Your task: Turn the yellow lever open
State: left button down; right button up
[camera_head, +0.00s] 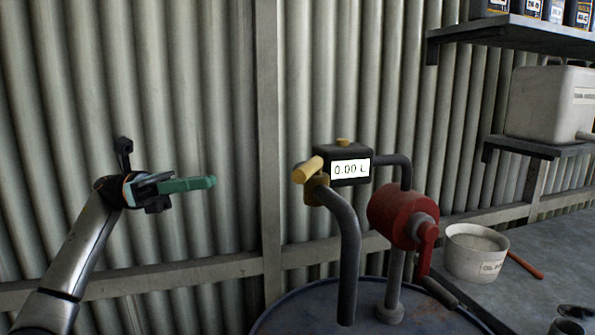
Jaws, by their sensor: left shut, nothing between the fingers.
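The yellow lever (309,169) sits on a brass-coloured valve body (317,190) at the left side of a dark meter (343,165). It slants, with its free end to the lower left. The meter's display reads 0.00 L, and a grey spout (347,245) curves down from the valve. My left gripper (212,182) has green fingers that are shut and empty. It points right, in front of the corrugated wall, to the left of the lever and apart from it. My right gripper is not in view.
A red pump (398,213) with a red crank stands on a blue drum (290,318). To the right, a workbench (555,240) bears a white bucket (475,252) and an orange stick (525,264). Shelves hold a white container (548,105) and bottles. The space between gripper and lever looks clear.

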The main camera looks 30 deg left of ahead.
pick_arm(q)
jog(key=p, duration=0.4)
send_near(309, 172)
jog(key=w+d, duration=0.2)
jog(key=d, duration=0.3)
jog(key=shift+w+a+r, duration=0.15)
jog(key=shift+a+r, duration=0.05)
jog(key=shift+r, duration=0.25)
